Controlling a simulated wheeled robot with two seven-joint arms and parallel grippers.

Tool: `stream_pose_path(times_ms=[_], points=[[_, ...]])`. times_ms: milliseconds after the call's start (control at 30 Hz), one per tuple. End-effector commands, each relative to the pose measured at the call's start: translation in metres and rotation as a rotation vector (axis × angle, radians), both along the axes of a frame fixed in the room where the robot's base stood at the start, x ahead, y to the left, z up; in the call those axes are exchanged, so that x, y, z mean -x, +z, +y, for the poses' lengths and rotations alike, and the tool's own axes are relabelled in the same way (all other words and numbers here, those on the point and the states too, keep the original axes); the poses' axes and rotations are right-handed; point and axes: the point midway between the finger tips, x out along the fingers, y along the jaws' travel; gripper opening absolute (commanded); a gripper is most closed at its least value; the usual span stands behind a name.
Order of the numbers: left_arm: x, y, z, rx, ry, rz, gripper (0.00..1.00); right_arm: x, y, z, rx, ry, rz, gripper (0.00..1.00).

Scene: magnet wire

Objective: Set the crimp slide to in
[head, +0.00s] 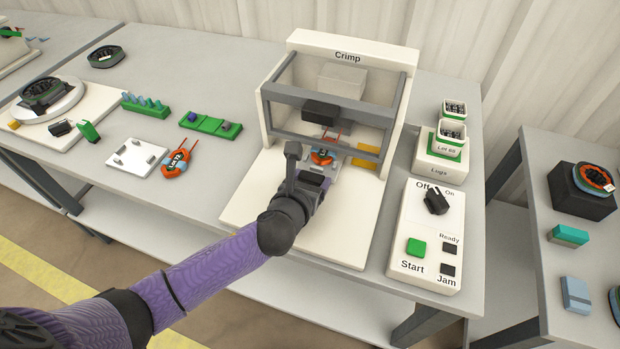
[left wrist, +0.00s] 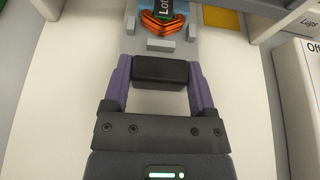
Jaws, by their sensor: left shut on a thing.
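The crimp machine (head: 300,55) is a white frame with a grey-barred clear guard, labelled "Crimp". Its slide plate (left wrist: 187,50) is grey and carries an orange wire coil (left wrist: 165,24) with a dark label; the coil also shows in the head view (head: 321,157) near the machine's mouth, under the guard's lower bar. My left gripper (left wrist: 160,72) is shut on the black slide handle (left wrist: 160,70) at the near end of the slide. In the head view my left gripper (head: 318,186) partly hides the slide and handle. My right gripper is not in view.
A control box (head: 421,235) with a black knob and green Start button stands right of the machine. The Lugs holder (head: 440,166) is behind it. Another orange coil (head: 175,164) lies by a white plate (head: 136,158) at left. The machine's white base (head: 258,205) is clear beside my arm.

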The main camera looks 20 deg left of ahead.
Motion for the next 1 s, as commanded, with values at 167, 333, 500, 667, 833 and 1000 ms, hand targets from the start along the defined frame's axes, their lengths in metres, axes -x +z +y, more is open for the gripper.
stream_pose_path(times_ms=[167, 333, 500, 667, 833, 1000], points=[[-0.024, 0.0, -0.001, 0.0, 0.0, -0.001, 0.0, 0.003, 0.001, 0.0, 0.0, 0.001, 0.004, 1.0], [-0.036, 0.0, -0.001, 0.0, -0.001, -0.001, 0.0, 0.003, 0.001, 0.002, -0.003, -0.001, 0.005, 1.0], [-0.036, 0.001, -0.001, 0.001, -0.001, -0.003, 0.0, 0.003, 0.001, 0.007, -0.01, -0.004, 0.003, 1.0], [-0.036, 0.001, -0.001, 0.0, 0.0, -0.003, 0.95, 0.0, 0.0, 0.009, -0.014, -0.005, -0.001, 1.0], [-0.036, 0.001, -0.001, 0.0, 0.0, -0.002, 1.0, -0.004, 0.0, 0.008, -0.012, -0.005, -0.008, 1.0], [-0.029, 0.005, -0.001, 0.0, 0.0, 0.0, 1.0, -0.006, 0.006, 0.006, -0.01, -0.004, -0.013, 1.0]])
